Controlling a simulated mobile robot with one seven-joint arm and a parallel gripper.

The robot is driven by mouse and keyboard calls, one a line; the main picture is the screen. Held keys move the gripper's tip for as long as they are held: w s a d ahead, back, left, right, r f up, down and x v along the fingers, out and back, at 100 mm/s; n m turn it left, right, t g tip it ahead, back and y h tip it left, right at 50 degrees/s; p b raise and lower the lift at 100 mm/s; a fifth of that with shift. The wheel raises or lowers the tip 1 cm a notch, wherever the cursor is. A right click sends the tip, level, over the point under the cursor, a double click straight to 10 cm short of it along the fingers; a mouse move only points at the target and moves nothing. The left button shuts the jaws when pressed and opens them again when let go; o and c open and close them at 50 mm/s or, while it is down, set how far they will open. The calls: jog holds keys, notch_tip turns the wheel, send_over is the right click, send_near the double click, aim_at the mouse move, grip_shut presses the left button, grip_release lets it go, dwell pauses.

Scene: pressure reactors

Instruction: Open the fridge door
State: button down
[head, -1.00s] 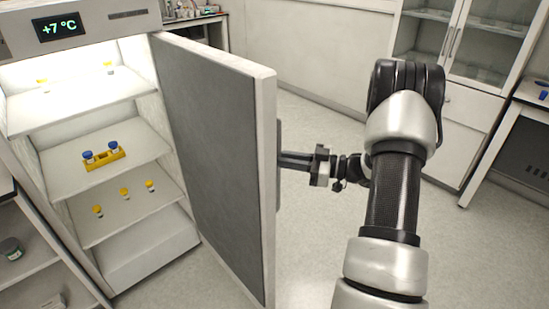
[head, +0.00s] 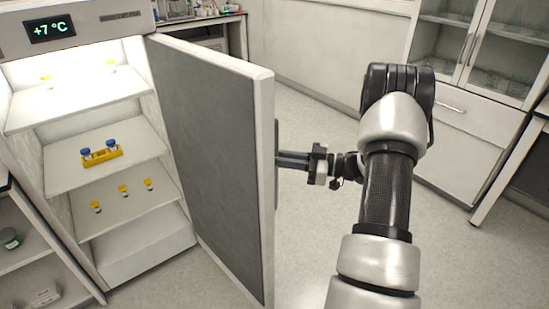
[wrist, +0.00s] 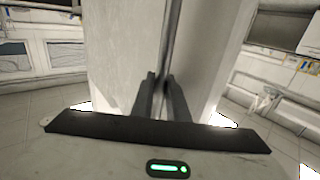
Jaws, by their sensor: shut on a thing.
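The fridge (head: 140,262) stands at the left in the head view, its lit inside showing. Its door (head: 212,140) stands wide open, swung out toward me, with the dark inner face visible. My gripper (head: 281,160) is at the outer side of the door, near its free edge, shut on the door handle (head: 276,150). In the wrist view my two fingers (wrist: 160,95) close around the vertical handle (wrist: 172,45). The door's edge hides most of the handle in the head view.
Inside the fridge, a yellow rack (head: 102,156) with blue-capped vials and several yellow-capped vials stand on shelves. A shelf unit (head: 35,255) stands at the lower left. A glass-fronted cabinet (head: 460,130) is at the right. Floor beyond the door is clear.

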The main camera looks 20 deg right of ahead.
jog(key=shift+d, duration=0.1)
dwell(0.3)
jog(key=c, duration=1.7)
grip_release()
jog(key=shift+c, duration=0.2)
jog(key=p+v, duration=0.1)
jog(key=v, duration=1.6)
jog(key=shift+d, duration=0.2)
jog(key=shift+r, duration=0.1)
